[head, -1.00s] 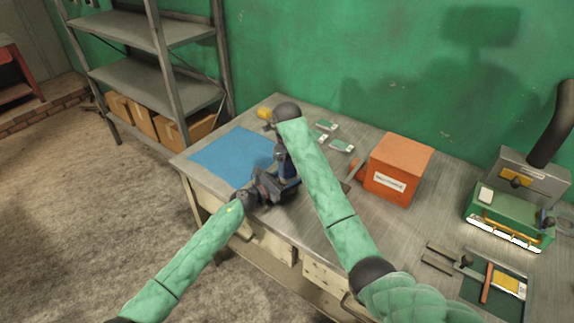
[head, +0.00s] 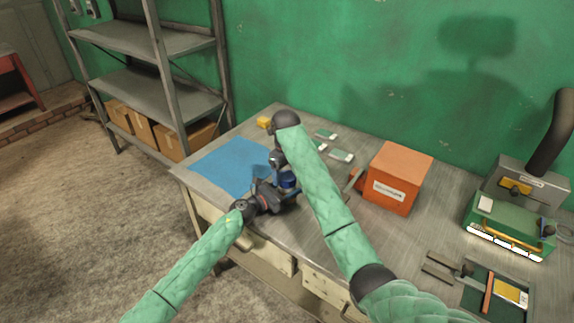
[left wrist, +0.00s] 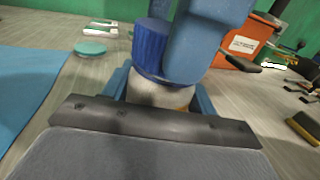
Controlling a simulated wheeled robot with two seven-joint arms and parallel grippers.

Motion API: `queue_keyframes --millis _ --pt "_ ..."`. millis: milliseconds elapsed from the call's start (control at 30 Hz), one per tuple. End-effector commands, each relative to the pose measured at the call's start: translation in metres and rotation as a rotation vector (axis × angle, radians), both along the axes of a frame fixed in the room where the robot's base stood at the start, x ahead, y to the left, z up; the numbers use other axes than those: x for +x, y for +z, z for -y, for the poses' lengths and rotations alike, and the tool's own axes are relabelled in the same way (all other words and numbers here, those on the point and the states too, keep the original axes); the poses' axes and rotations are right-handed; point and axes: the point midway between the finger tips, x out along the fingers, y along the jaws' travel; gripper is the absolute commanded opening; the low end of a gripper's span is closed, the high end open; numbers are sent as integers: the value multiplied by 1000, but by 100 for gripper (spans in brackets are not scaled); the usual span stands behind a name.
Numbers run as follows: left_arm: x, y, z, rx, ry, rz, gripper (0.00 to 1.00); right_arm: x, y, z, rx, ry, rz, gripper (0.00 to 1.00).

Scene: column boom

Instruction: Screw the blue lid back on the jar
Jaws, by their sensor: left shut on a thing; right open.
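The blue lid (left wrist: 151,46) sits on top of the jar (left wrist: 160,95) in the left wrist view; whether it is fully seated is hidden. The lid also shows in the head view (head: 287,180). My left gripper (head: 284,192) is shut on the jar, its blue fingers on either side of the pale jar body, and the jar looks upright. My right gripper (left wrist: 196,42) is open at the lid, one large blue finger covering the lid's right side. In the head view the right gripper is mostly hidden behind its own arm.
A blue mat (head: 228,166) lies left of the jar on the workbench. A round teal object (left wrist: 90,48), small cards (head: 341,155) and a yellow item (head: 264,122) lie behind. An orange box (head: 396,178) and a green machine (head: 512,220) stand to the right.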

Motion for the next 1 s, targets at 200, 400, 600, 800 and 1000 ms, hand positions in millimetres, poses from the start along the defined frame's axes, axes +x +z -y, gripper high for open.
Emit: queue_keyframes --millis 200,400,600,800,1000 --pt "0 -1 -1 1 2 -1 0 10 26 -13 9 333 54 73" --pt "1 -1 -1 1 2 -1 0 14 42 -24 -10 700 88 73" --pt "1 0 -1 1 2 -1 0 16 56 -32 -36 1064 111 73" --pt "1 0 -1 1 2 -1 0 17 66 -37 -66 1421 120 73" --pt "1 0 -1 0 2 0 0 15 74 -41 -95 1774 120 73"
